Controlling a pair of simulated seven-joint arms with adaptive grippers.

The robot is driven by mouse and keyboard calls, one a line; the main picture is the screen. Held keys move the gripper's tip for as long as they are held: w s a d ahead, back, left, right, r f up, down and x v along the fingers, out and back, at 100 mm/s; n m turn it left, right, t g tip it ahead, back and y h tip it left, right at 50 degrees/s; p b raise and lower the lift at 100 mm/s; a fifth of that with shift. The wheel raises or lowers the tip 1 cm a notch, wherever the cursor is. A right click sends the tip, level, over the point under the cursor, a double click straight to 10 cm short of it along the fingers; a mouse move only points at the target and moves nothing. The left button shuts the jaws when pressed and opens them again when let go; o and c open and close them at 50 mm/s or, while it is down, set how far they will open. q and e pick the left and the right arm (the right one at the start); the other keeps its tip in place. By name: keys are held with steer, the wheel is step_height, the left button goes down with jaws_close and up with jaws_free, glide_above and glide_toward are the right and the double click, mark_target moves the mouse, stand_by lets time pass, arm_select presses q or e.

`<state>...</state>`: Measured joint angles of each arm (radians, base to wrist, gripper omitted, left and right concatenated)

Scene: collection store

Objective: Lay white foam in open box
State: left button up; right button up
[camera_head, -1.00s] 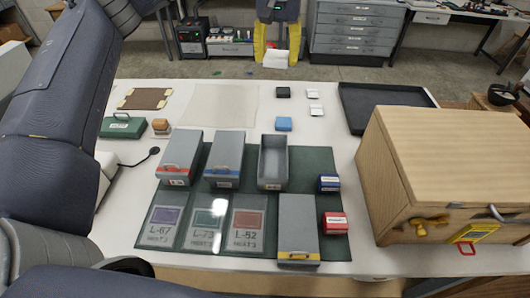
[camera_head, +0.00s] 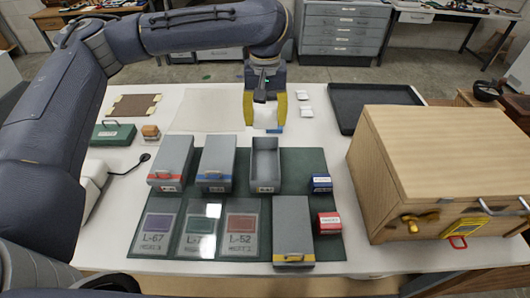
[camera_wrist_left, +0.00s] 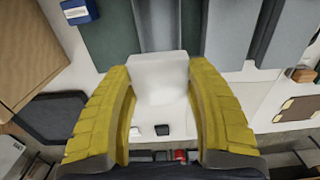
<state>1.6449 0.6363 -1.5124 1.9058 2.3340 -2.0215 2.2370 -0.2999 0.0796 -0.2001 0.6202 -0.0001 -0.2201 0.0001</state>
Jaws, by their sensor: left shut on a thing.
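My left gripper (camera_head: 265,112) is shut on a white foam block (camera_head: 265,115) and holds it above the table, behind the open box. In the left wrist view the foam (camera_wrist_left: 160,78) sits between both yellow fingers of the gripper (camera_wrist_left: 160,95). The open grey box (camera_head: 265,162) stands at the back edge of the green mat, and its inside looks empty. In the left wrist view a grey box shape (camera_wrist_left: 158,22) lies just beyond the foam, partly hidden by it. My right gripper is not in view.
Lidded grey boxes (camera_head: 217,157) (camera_head: 171,157) stand left of the open box; another (camera_head: 293,225) is nearer. Small blue (camera_head: 321,183) and red (camera_head: 328,223) boxes lie right. A wooden chest (camera_head: 440,150) and black tray (camera_head: 375,105) occupy the right side.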

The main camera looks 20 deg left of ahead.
arm_select(q)
steer(key=shift+f, duration=6.7)
steer(key=shift+f, duration=0.6)
steer(key=o, duration=0.8)
steer(key=shift+f, duration=0.1)
steer(key=shift+c, duration=0.2)
steer(key=shift+r, duration=0.2)
steer(key=shift+r, duration=6.5)
